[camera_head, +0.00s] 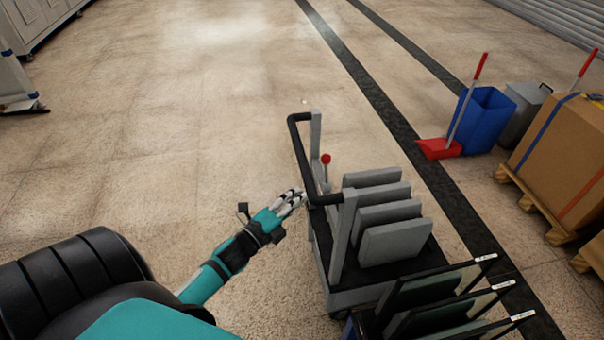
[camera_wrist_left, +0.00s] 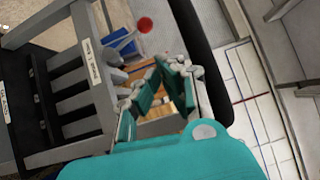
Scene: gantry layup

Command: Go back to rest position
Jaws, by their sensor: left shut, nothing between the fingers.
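My left gripper (camera_head: 291,199) is shut and empty at the end of a teal arm, beside the left side of a grey and black trolley. In the head view its fingertips are close to the trolley's black handle bar (camera_head: 302,160); I cannot tell whether they touch. The left wrist view shows the teal and grey fingers (camera_wrist_left: 165,75) near the black handle bar (camera_wrist_left: 200,55), with a red knob (camera_wrist_left: 145,24) above them. My right gripper is not in view.
The trolley carries several grey slabs (camera_head: 395,242). Dark racks (camera_head: 435,300) stand at its near end. A blue bin (camera_head: 484,120), a red dustpan (camera_head: 439,149) and a cardboard box (camera_head: 560,155) on a pallet stand at right.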

